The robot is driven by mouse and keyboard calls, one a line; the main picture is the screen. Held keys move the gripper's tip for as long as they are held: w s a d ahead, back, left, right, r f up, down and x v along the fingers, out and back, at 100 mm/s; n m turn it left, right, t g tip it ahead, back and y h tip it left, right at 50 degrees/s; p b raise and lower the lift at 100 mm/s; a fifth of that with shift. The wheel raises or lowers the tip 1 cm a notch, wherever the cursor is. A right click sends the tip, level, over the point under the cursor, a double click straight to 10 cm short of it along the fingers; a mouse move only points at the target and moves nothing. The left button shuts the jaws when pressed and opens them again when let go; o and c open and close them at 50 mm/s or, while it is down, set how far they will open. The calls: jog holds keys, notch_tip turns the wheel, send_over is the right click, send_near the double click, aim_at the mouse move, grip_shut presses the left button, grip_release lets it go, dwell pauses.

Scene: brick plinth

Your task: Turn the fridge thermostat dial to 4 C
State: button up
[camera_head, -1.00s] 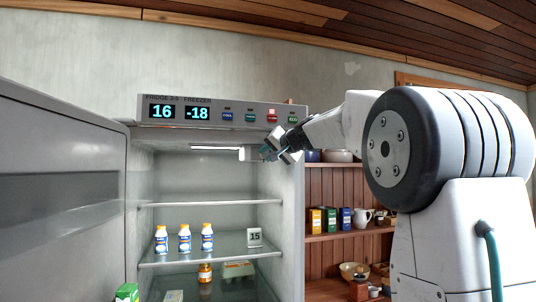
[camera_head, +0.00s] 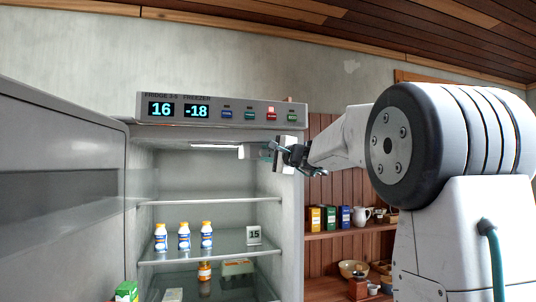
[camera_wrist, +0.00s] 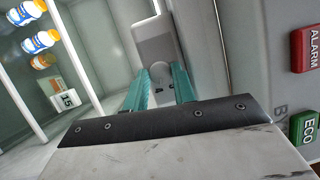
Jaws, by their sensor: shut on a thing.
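The fridge stands open, with a grey thermostat housing (camera_wrist: 155,38) at the upper right inside its compartment. In the wrist view a round pale dial (camera_wrist: 160,71) on that housing sits between the teal fingers of my gripper (camera_wrist: 161,84). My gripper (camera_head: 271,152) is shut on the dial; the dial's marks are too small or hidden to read. The fridge display (camera_head: 161,110) reads 16 and the freezer display (camera_head: 196,111) reads -18. A small white indicator (camera_head: 254,235) on the middle shelf shows 15.
Blue, teal, red ALARM (camera_head: 271,115) and green ECO (camera_head: 292,116) buttons line the top panel near my gripper. The fridge's right wall (camera_head: 289,215) is close by. The open door (camera_head: 60,200) fills the left. Several bottles (camera_head: 184,237) stand on the shelf.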

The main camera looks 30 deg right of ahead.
jog(key=shift+m+t, duration=0.4)
jog(key=shift+m, duration=0.8)
jog(key=o, duration=1)
